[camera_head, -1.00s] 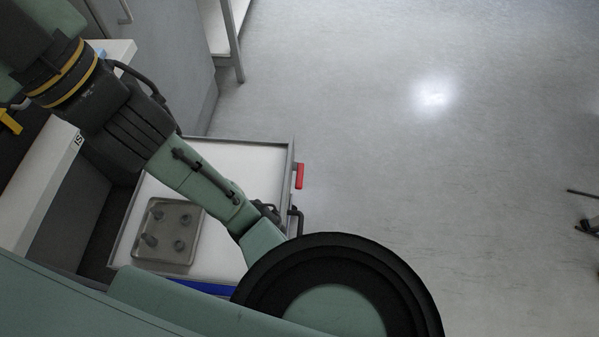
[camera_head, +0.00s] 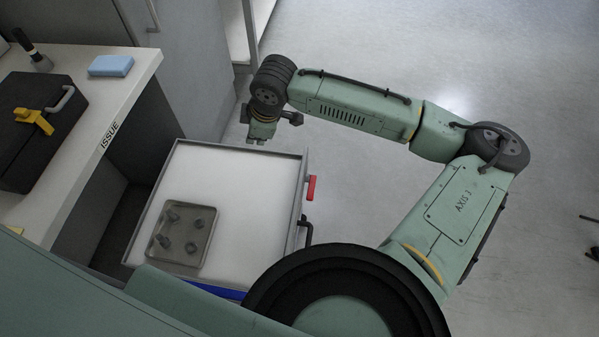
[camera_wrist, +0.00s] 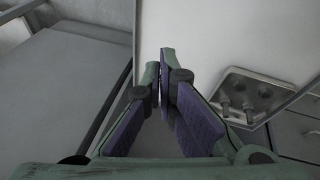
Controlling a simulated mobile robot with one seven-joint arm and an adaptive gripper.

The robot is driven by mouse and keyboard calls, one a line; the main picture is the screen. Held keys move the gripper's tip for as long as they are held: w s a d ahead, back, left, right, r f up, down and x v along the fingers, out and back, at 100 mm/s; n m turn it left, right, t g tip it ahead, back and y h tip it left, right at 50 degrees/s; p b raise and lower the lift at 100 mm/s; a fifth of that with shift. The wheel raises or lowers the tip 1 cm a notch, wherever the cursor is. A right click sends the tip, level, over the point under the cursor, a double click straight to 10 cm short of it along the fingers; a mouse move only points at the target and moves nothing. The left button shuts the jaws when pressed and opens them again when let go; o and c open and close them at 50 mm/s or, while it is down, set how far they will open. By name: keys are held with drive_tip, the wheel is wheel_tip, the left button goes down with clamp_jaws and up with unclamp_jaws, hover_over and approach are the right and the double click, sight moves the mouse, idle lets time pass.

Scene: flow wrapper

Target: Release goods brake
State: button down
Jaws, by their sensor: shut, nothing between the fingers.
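A red lever (camera_head: 311,187) sticks out from the right side of the white-topped cart (camera_head: 235,170), near a black bar handle (camera_head: 306,231). My gripper (camera_head: 258,141) hangs over the cart's far edge, pointing down, to the left of and farther away than the red lever and apart from it. In the wrist view my gripper's fingers (camera_wrist: 162,62) are closed together, with nothing between them, above the cart top (camera_wrist: 210,28). The red lever is not seen in the wrist view.
A tray (camera_head: 207,225) with several small grey parts lies on the cart. A counter marked ISSUE (camera_head: 90,140) stands at left, holding a black case (camera_head: 38,125) and a blue block (camera_head: 111,65). Grey cabinets and a shelf stand behind. Open floor (camera_head: 520,60) lies to the right.

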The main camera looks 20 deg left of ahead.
sight(311, 192)
drive_tip(key=d+f+m+h, duration=0.1)
drive_tip(key=d+f+h, duration=0.1)
drive_tip(key=d, duration=0.5)
drive_tip(key=w+d+f+m+g+h, duration=0.1)
drive_tip(key=d+f+h, duration=0.1)
drive_tip(key=d, duration=0.5)
drive_tip(key=shift+d+f+g, duration=0.2)
drive_tip(key=shift+f+g, duration=0.1)
drive_tip(key=shift+f, duration=0.15)
wheel_tip(311, 192, down, 14)
drive_tip(key=p, duration=0.2)
drive_tip(key=shift+w+p, duration=0.1)
drive_tip(key=shift+p, duration=0.2)
drive_tip(key=shift+w+a+f, duration=0.1)
drive_tip(key=shift+f, duration=0.05)
